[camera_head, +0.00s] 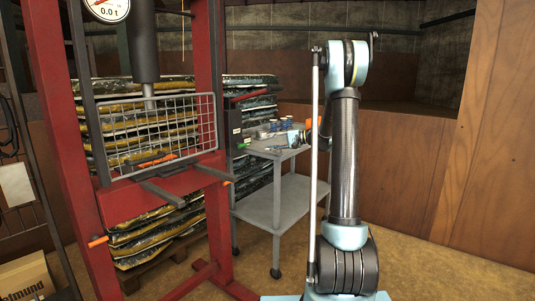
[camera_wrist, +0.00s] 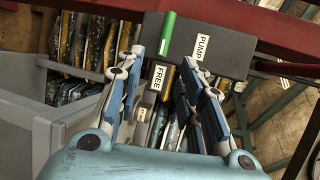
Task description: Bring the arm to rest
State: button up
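My arm stands upright at the right of the head view, with my gripper (camera_head: 293,138) low behind it, over the grey cart's area and partly hidden by the arm. In the wrist view my gripper (camera_wrist: 162,62) has its two blue and dark fingers apart. I see nothing held between them. Beyond the fingertips is a dark grey box (camera_wrist: 212,45) with labels reading PUMP and FREE and a green lever. The fingers look apart from the box, but the exact distance is hard to tell.
A red press frame (camera_head: 215,170) with a wire guard (camera_head: 160,130) and a gauge (camera_head: 107,8) reading 0.0 t stands at the left. A grey cart (camera_head: 270,206) with small items stands behind my arm. Stacked bags are behind the press. The floor at the right is clear before a wooden wall (camera_head: 500,150).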

jog(key=s+d+f+n+g+h, duration=0.15)
jog(key=s+h, duration=0.25)
jog(key=s, duration=1)
jog(key=s+d+f+n+h, duration=0.1)
jog(key=s+f+h, duration=0.15)
jog(key=s, duration=1.15)
jog(key=s+d+f+h, duration=0.4)
jog(key=s+d+f, duration=0.2)
jog(key=s, duration=0.5)
jog(key=s+d+f+n+h, duration=0.1)
jog(key=s+d+f+h, duration=0.3)
jog(key=s, duration=0.8)
notch_tip(320, 180, down, 3)
jog(key=d, duration=0.2)
jog(key=shift+s+d+r, duration=0.15)
jog(key=shift+s+d, duration=0.05)
jog(key=shift+d, duration=0.2)
jog(key=shift+n+h, duration=0.25)
jog(key=shift+w+f, duration=0.2)
jog(key=shift+w, duration=0.2)
